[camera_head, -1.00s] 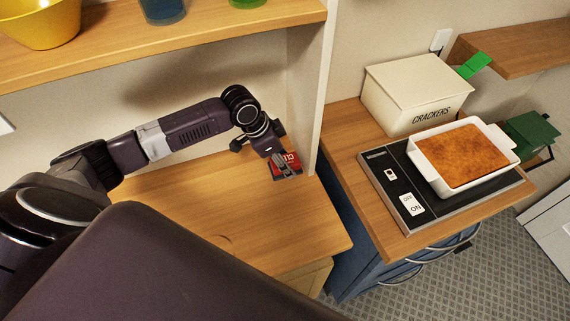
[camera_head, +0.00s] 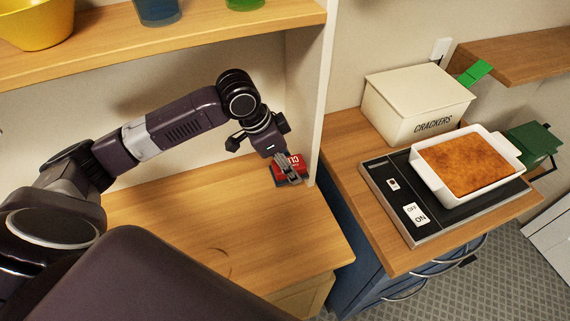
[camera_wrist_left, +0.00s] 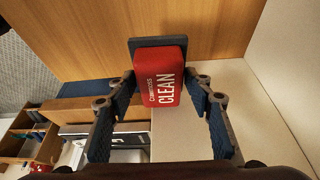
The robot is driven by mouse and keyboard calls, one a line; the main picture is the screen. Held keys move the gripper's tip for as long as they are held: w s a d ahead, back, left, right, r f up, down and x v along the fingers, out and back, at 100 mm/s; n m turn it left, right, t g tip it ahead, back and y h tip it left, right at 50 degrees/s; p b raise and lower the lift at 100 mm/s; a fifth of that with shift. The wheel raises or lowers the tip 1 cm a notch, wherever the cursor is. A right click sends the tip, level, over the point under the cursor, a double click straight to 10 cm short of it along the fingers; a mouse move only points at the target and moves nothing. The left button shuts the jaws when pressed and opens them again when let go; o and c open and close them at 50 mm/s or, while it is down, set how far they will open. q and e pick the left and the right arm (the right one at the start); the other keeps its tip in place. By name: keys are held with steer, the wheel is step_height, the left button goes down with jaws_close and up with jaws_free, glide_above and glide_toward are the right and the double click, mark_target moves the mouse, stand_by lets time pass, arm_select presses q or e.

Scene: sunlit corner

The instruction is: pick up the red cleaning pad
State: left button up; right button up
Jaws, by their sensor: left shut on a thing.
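The red cleaning pad (camera_head: 297,173) has white lettering and a dark grey base. It is at the right end of the wooden counter (camera_head: 180,225), close to the white side panel. My left gripper (camera_head: 288,168) comes down over it and is shut on it, and its fingers hide part of the pad. In the left wrist view the pad (camera_wrist_left: 168,88) sits between the two fingers (camera_wrist_left: 158,92), with its "CLEAN" lettering facing the camera. Whether its base still touches the counter is hard to tell. My right gripper is not in view.
The upright side panel (camera_head: 316,90) stands just right of the pad, and a shelf (camera_head: 200,45) with a yellow bowl (camera_head: 35,22) hangs above. Beyond the panel are a cracker box (camera_head: 415,105) and a white baking dish (camera_head: 440,192) on a hotplate. The counter's front is clear.

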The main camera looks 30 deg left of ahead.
arm_select(q)
steer(key=s+d+b, duration=0.2)
steer(key=s+d, duration=0.9)
steer(key=d, duration=0.1)
steer(key=shift+d+b, duration=0.25)
steer(key=shift+b, duration=0.05)
